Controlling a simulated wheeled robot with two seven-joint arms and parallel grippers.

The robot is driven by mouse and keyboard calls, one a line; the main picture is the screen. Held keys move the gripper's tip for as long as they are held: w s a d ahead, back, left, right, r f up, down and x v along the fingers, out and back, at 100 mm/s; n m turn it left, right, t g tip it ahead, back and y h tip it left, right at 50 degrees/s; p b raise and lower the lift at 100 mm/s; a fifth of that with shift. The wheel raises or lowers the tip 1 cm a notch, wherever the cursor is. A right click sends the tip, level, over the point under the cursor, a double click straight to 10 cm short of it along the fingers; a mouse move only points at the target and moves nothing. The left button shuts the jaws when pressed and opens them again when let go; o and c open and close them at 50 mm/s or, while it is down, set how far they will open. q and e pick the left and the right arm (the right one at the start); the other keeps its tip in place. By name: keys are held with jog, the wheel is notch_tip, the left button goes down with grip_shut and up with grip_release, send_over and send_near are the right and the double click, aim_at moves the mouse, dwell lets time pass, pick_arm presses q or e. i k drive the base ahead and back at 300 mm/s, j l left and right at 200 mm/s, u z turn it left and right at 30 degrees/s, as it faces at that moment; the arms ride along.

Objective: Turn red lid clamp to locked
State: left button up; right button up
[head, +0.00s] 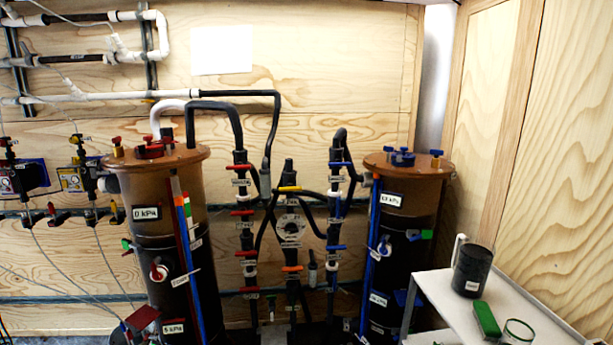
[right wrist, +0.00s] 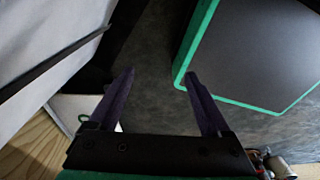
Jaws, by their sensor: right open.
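A red lid clamp (head: 150,150) sits on top of the brown lid (head: 185,157) of the large left filter tank (head: 150,195) in the head view. A smaller red knob (head: 117,142) stands at the left rim of the same lid. Whether the clamp is turned to locked cannot be told at this size. My right gripper (right wrist: 160,75) is open and empty in the right wrist view, its two dark fingers apart over a dark grey floor. It does not show in the head view, away from the clamp. My left gripper is in neither view.
A second tank (head: 405,205) with blue lid clamps (head: 400,157) stands right. Valved black pipes (head: 290,230) stand between the tanks. A white cart (head: 535,318) holds a black mug (head: 472,270) and green block (head: 487,319). A green-edged dark panel (right wrist: 260,55) is near my right gripper.

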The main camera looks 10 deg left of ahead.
aim_at(169, 140)
jog(key=u, duration=1.2)
jog(key=i, duration=0.05)
